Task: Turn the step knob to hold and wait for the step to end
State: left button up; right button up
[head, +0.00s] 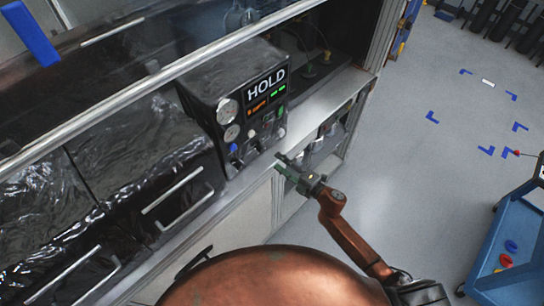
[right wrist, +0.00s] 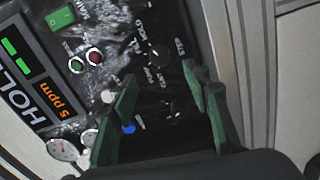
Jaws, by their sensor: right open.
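The black control box (head: 225,85) stands on the bench ledge. Its display (head: 266,84) reads HOLD, with an orange line and green bars below. In the right wrist view the display (right wrist: 28,85) also shows "5 ppm". The step knob (right wrist: 158,54) is a round black knob with small labels around it, among them FILL and HOLD. Its exact pointer direction is too small to tell. My right gripper (head: 282,160) has green fingers, open and empty, in front of the panel's lower right. My left gripper is out of view.
A second black knob (right wrist: 172,108) sits below the step knob. Red and green buttons (right wrist: 85,62), a blue-tipped switch (right wrist: 129,128) and gauges (head: 228,110) are on the panel. Black covers with handles (head: 172,190) lie to the left.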

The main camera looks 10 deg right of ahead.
jog(key=shift+v, duration=1.6)
jog(key=shift+w, duration=0.1)
jog(key=s+d+f+m+g+h+b, duration=0.1)
jog(key=s+d+f+m+h+b, duration=0.25)
jog(key=f, duration=0.85)
jog(key=s+d+f+m+g+h+b, duration=0.15)
jog(key=d+f+m, duration=0.35)
jog(key=f, duration=0.6)
jog(key=s+d+f+m+h+b, duration=0.25)
jog(key=d+f, duration=0.35)
jog(key=f, duration=0.6)
jog(key=s+d+f+m+g+h+b, duration=0.1)
jog(key=s+d+f+m+g+b, duration=0.15)
jog(key=s+f, duration=0.55)
jog(key=s+d+f+m+g+h+b, duration=0.1)
jog(key=s+d+f+m, duration=0.15)
jog(key=s+f, duration=0.6)
jog(key=s+f+m+g+b, duration=0.1)
jog(key=s+f+m+g, duration=0.1)
jog(key=s+f, duration=0.5)
jog(key=s+a+f+m+g+b, duration=0.1)
jog(key=s+f+m+g+b, duration=0.1)
jog(key=s+f, duration=0.5)
jog(key=s+a+f+m+g+b, duration=0.1)
jog(key=s+f, duration=0.6)
jog(key=s, duration=1)
jog(key=shift+m+g+h+b, duration=0.5)
jog(key=shift+m+g, duration=0.4)
jog(key=shift+g, duration=0.1)
